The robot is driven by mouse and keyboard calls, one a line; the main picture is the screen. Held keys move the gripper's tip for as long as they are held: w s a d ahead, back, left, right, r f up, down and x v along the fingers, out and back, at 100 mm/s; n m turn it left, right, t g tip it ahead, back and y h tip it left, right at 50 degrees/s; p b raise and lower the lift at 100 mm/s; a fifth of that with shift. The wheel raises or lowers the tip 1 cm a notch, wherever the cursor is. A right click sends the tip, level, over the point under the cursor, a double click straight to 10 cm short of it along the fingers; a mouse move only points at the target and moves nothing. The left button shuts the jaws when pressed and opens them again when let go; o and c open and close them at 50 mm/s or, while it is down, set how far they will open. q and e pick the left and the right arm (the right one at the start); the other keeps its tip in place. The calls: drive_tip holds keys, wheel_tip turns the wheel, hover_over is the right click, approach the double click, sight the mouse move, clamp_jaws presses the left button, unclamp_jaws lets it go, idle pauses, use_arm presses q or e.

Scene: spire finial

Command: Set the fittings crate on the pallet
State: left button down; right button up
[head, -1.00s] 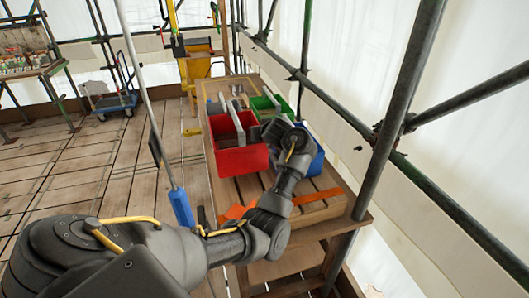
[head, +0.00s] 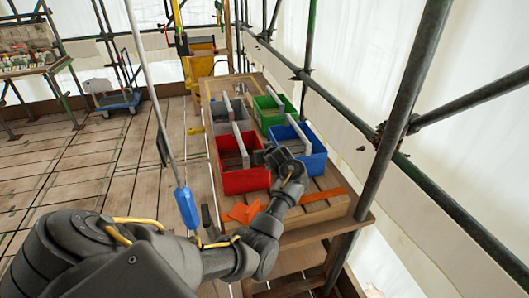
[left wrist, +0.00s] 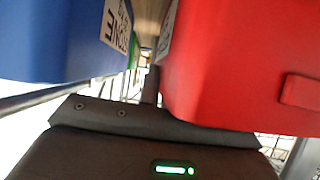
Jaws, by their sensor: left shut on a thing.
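Red, blue, green and grey crates stand on a wooden bench; I cannot read which is the fittings crate. My left gripper (head: 268,158) is shut at the right side of the red crate (head: 243,180), beside the blue crate (head: 308,166). The exact grip is hidden. In the left wrist view, the red crate (left wrist: 235,65) fills the right, close by, and the labelled blue crate (left wrist: 60,40) the left. A slatted wooden platform with an orange strap (head: 322,196), apparently the pallet, lies at the bench's near end. My right gripper is not in view.
The grey crate (head: 229,125) and green crate (head: 268,118) stand farther back. An orange piece (head: 241,213) lies near the red crate. Scaffold poles (head: 390,130) rise along the right. A blue-ended pole (head: 186,207) hangs left of the bench. The plank floor left is open.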

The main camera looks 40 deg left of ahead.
use_arm(q)
drive_tip(key=c, duration=1.6)
unclamp_jaws()
drive_tip(key=shift+d+f, duration=0.1)
drive_tip(key=shift+s+d+r, duration=0.1)
drive_tip(key=shift+r, duration=0.2)
drive_tip(key=v, duration=1.1)
drive_tip(key=shift+s+d, duration=0.2)
drive_tip(key=shift+d, duration=0.1)
drive_tip(key=shift+r, duration=0.1)
